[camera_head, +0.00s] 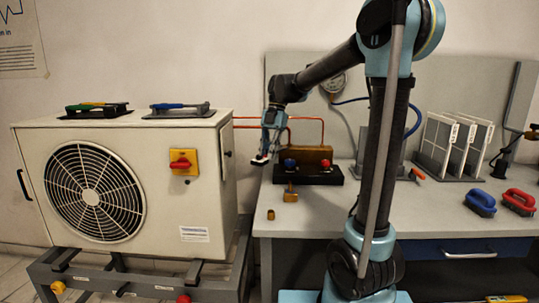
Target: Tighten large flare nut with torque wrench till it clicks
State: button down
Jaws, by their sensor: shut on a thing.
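My gripper (262,155) hangs in front of the copper pipes, between the outdoor unit and the brass block. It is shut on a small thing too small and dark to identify. Two wrench-like tools lie on dark holders on top of the unit: a green-handled tool (97,107) and a blue-handled tool (180,107). I cannot tell which is the torque wrench. A brass fitting (290,193) and a small brass piece (271,214) are at the bench's left end. I cannot tell which part is the large flare nut.
The outdoor unit (205,215) with its fan grille stands on a grey frame at left. A brass block (312,155) with blue and red knobs sits on the bench (430,225). White fin panels (455,145) and blue and red brushes (480,203) are at right. The front middle bench is clear.

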jog(key=shift+r, duration=2.15)
